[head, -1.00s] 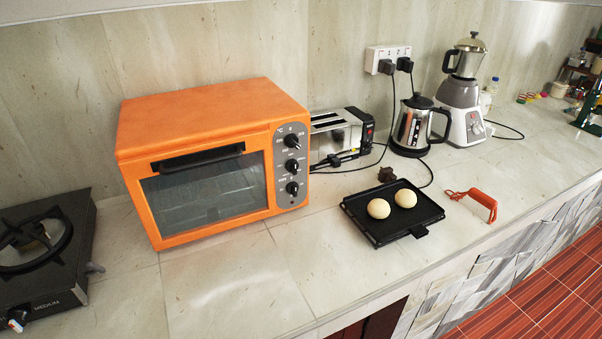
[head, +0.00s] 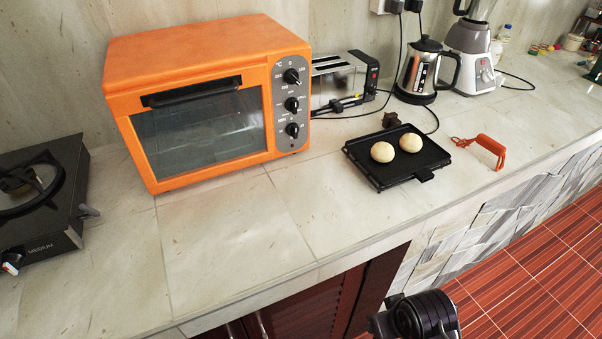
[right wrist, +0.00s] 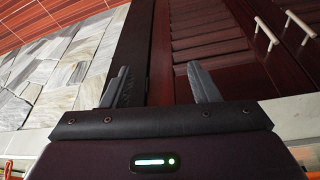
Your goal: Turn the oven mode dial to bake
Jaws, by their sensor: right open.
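The orange toaster oven (head: 205,50) stands on the stone counter with its door shut. Its grey control panel on the right carries three black dials in a column: a top dial (head: 291,76), a middle dial (head: 292,104) and a bottom dial (head: 292,130). The dial markings are too small to read surely, so I cannot tell which is the mode dial or its setting. My right gripper (right wrist: 158,88) is open and empty in the right wrist view, facing the cabinet below the counter. In the head view only part of my right arm shows at the bottom. My left gripper is not in view.
A toaster (head: 338,78), kettle (head: 420,72) and blender stand behind. A gas stove (head: 62,170) is at left. Counter before the oven is clear.

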